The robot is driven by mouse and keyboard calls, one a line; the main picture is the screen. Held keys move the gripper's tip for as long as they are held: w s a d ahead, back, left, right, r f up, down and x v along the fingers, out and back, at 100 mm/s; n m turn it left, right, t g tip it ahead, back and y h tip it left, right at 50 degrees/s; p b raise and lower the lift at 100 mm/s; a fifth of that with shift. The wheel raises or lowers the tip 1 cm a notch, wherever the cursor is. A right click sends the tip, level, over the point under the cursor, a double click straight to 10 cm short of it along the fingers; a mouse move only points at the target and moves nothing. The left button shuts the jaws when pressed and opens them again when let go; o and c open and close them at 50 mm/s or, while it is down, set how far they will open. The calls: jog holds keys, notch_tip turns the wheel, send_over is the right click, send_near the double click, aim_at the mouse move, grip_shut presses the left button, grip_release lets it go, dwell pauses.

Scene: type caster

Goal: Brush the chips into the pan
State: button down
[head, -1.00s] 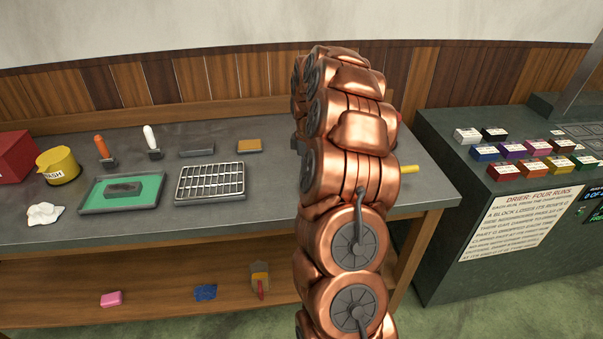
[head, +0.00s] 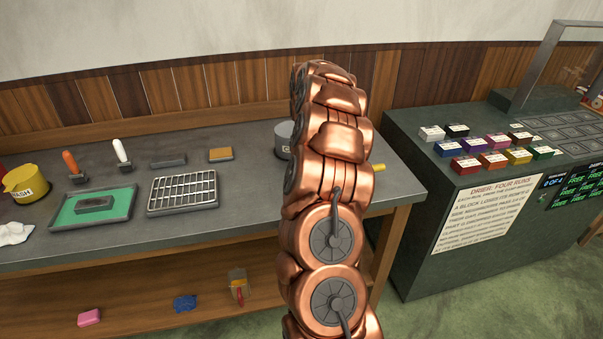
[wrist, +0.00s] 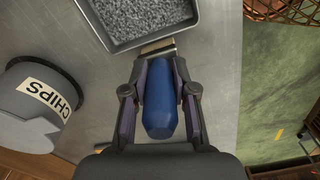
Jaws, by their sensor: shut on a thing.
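In the wrist view my gripper (wrist: 160,103) is shut on a blue handle (wrist: 165,88). A brown and pale strip (wrist: 158,47) at the handle's far end looks like the head of a brush. Just beyond it is a metal-rimmed tray (wrist: 193,22) filled with grey granules; I cannot tell whether this is the pan. A grey round bin labelled CHIPS (wrist: 20,115) stands to the left, and part of it shows in the head view (head: 284,133). My gripper is hidden behind my arm in the head view. I make out no loose chips on the grey bench top.
On the bench (head: 250,210) are a wire rack (head: 182,192), a green-lined tray (head: 62,215), two upright-handled tools and a yellow WASH pot (head: 25,184). A yellow rod (head: 379,168) protrudes right of my arm. The drier counter (head: 440,235) stands to the right.

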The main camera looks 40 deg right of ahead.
jog(key=shift+s+d+r, duration=0.2)
jog(key=shift+d+r, duration=0.15)
jog(key=shift+r, duration=0.8)
jog(key=shift+w+r+p, duration=0.1)
jog(key=shift+r+p, duration=0.2)
jog(key=shift+r, duration=0.35)
jog(key=shift+a+r+p, duration=0.2)
jog(key=shift+r+p, duration=0.35)
jog(key=shift+r, duration=1.7)
